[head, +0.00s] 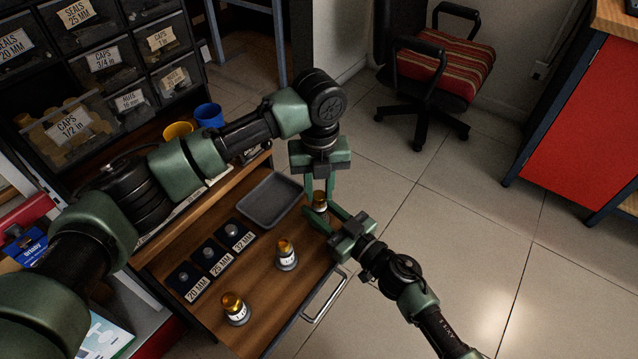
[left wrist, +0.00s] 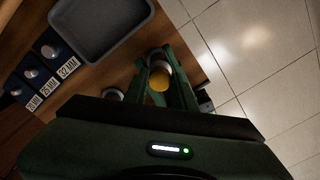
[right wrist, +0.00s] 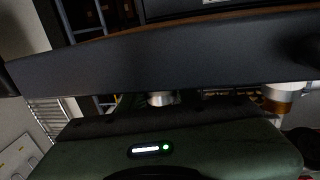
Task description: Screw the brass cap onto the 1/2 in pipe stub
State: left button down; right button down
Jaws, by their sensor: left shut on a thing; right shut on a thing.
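A brass cap (head: 320,196) is on top of a short pipe stub at the right edge of the wooden worktop. It also shows in the left wrist view (left wrist: 160,79), with a pale grey ring of the stub (left wrist: 158,57) beside it. My left gripper (head: 319,190) points down from above and is shut on the brass cap. My right gripper (head: 320,213) reaches in from the lower right and is shut on the pipe stub, whose silvery part (right wrist: 161,99) shows in the right wrist view. The fingers hide much of both; I cannot tell how far the threads engage.
Two other brass-topped stubs stand on the worktop, one in the middle (head: 286,254) and one nearer the front (head: 235,309). A grey tray (head: 271,200) and size-marked plates (head: 211,260) lie behind them.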

pick_arm(q)
jog(key=shift+f, duration=0.6)
dwell(0.6)
jog(key=m, duration=0.5)
jog(key=shift+m, duration=0.3)
jog(key=m, duration=0.4)
jog(key=shift+d+m, duration=0.1)
jog(key=shift+m, duration=0.2)
jog(key=c, duration=1.1)
grip_release()
jog(key=shift+c, duration=0.2)
jog(key=shift+r, duration=2.3)
jog(key=shift+c, duration=0.5)
